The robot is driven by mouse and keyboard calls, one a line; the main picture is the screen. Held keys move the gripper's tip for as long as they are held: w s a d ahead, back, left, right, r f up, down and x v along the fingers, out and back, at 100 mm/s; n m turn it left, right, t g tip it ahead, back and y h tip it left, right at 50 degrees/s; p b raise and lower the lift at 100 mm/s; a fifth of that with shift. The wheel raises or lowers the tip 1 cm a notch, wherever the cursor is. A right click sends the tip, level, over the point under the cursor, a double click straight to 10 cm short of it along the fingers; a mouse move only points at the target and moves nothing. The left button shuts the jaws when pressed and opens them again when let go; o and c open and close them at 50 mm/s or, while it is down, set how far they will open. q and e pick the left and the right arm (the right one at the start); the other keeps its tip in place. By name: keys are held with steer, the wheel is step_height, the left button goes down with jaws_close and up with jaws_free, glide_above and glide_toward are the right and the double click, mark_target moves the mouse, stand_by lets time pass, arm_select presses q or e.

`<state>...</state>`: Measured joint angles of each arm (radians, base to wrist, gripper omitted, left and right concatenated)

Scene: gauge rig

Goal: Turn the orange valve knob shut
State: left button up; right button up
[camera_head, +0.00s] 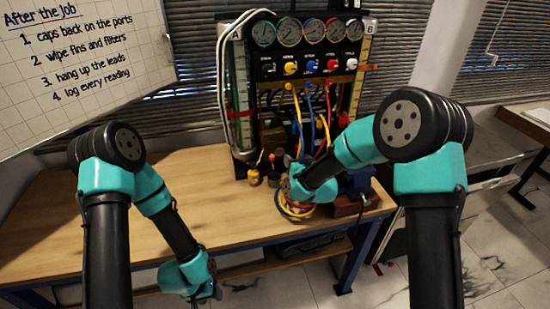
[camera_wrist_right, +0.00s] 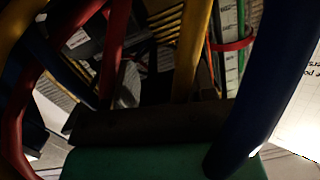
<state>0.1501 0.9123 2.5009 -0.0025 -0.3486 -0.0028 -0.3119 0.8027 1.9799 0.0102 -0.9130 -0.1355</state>
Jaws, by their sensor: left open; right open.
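I cannot single out the orange valve knob with certainty. A small orange-red piece (camera_head: 272,157) sits low in front of the gauge rig (camera_head: 310,60), on top of a dark fitting on the table. The rig's panel also has yellow (camera_head: 290,68), blue (camera_head: 311,67), red (camera_head: 332,66) and white (camera_head: 350,65) knobs. My right gripper (camera_head: 290,184) is open, low in front of the rig among the coloured hoses, just right of the orange-red piece. My left gripper (camera_head: 213,291) is open and hangs near the table's front edge, away from the rig.
Red (camera_wrist_right: 117,45), yellow (camera_wrist_right: 190,50) and blue (camera_wrist_right: 262,85) hoses cross closely before the right wrist camera. Coiled hoses (camera_head: 297,211) lie under my right gripper. A yellow fitting (camera_head: 254,178) stands on the table (camera_head: 120,215). The table's left half is clear.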

steer(key=w+a+r+n+t+y, duration=0.1)
steer(key=a+r+n, duration=0.1)
steer(key=a, duration=0.3)
steer(key=shift+w+a+r+n+t+y, duration=0.2)
steer(key=shift+w+n+t+y, duration=0.1)
steer(key=shift+w+n, duration=0.15)
steer(key=shift+f, duration=0.1)
